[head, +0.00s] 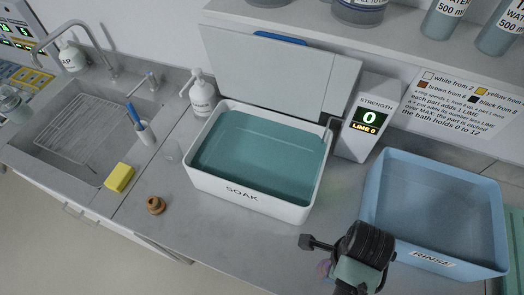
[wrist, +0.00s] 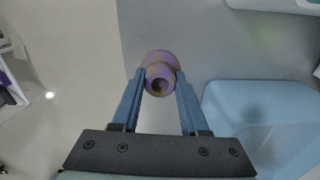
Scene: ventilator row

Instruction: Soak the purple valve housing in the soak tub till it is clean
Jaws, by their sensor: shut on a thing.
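The purple valve housing (wrist: 160,62) is held between the two blue fingers of my gripper (wrist: 160,85) in the wrist view. It is rounded with a round opening facing the camera, and has tan-brown patches on it.
The strength display (head: 370,117) reads 0 and LIME 0. A blue rinse tub (head: 382,215) stands right of the soak tub. A colour-key sign (head: 465,105) hangs behind.

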